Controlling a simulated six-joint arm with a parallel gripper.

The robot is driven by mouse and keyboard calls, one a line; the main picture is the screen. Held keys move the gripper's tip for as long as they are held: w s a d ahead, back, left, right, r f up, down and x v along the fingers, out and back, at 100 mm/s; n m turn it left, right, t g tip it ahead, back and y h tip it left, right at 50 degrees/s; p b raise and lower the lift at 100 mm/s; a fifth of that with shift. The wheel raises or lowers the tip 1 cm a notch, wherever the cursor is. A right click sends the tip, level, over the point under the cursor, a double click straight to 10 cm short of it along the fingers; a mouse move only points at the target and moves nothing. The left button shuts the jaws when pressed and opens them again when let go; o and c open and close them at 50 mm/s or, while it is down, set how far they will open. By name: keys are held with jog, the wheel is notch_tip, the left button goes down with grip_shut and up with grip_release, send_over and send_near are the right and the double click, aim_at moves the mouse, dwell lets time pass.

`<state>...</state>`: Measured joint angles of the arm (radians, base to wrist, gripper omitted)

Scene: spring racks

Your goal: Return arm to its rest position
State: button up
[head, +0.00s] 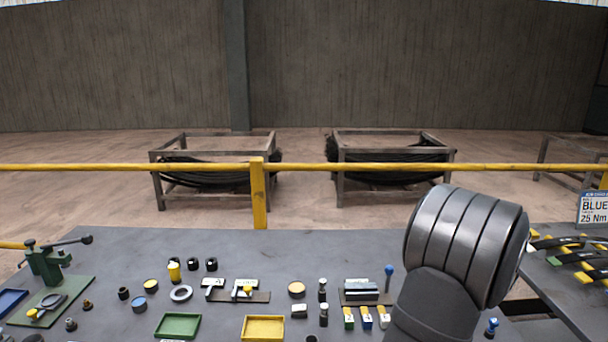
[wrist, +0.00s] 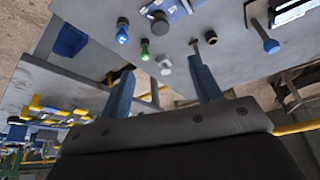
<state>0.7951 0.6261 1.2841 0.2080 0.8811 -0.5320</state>
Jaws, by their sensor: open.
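My gripper (wrist: 162,64) shows in the wrist view as two blue-grey fingers spread wide apart. Nothing is held between them. Beyond the fingertips lies a grey bench top (wrist: 215,22), seen tilted, with small parts on it. In the head view a thick grey link of my arm rises at the right, over the right part of the bench. It hides some of the bench and the floor behind. My gripper's fingers do not show in the head view.
In the head view the bench holds a green tray (head: 178,325), a yellow tray (head: 263,328), a green lever press (head: 45,262) and several small parts. A yellow rail (head: 330,167) runs behind. Two metal racks (head: 215,150) (head: 390,150) stand beyond. A BLUE 25 Nm sign (head: 592,207) is at right.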

jog(key=x, duration=1.7)
jog(key=shift+f, duration=0.1)
jog(key=v, duration=1.8)
jog(key=x, duration=0.9)
jog(key=shift+w+f, duration=0.15)
jog(key=shift+f, duration=0.15)
